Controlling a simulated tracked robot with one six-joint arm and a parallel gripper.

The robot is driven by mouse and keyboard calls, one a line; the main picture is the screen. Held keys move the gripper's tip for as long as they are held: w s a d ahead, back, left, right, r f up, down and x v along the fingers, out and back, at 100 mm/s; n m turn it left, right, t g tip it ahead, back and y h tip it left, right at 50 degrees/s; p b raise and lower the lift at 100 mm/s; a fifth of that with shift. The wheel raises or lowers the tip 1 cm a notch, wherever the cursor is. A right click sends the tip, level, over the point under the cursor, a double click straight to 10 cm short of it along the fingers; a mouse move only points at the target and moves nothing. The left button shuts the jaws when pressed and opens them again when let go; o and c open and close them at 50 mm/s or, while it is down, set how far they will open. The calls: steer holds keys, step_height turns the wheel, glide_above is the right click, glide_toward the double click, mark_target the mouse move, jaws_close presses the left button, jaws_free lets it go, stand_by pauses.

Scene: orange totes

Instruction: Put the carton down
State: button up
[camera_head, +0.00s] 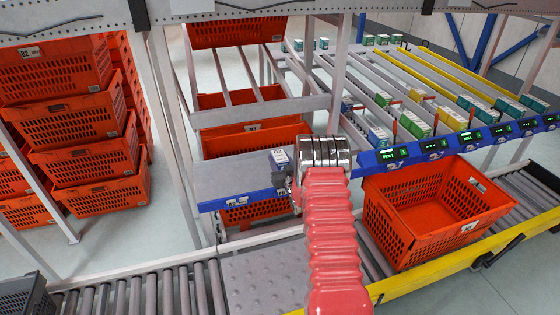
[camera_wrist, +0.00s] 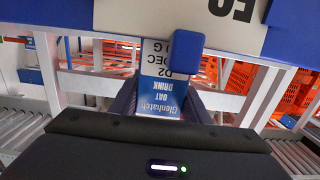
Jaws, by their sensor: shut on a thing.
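The carton (camera_head: 279,158) is small, with a white top and blue below. It is at my gripper (camera_head: 284,184), in front of the blue rail of the rack. In the wrist view the carton (camera_wrist: 162,88) shows a white and blue face reading "Glenhatch OAT DRINK", upside down, between the dark fingers of my gripper (camera_wrist: 160,105). My gripper is shut on it. My red-sleeved arm hides part of the rail and conveyor. I cannot tell whether the carton's base touches anything.
An empty orange tote (camera_head: 440,205) stands on the roller conveyor at right. The blue shelf rail (camera_head: 235,198) runs close by the gripper; its label (camera_wrist: 180,18) shows in the wrist view. Stacked orange totes (camera_head: 85,165) stand at left. Several cartons (camera_head: 420,122) fill the rack lanes behind.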

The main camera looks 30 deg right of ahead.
steer(key=shift+f, duration=0.1)
steer(key=o, duration=1.2)
steer(key=v, duration=1.2)
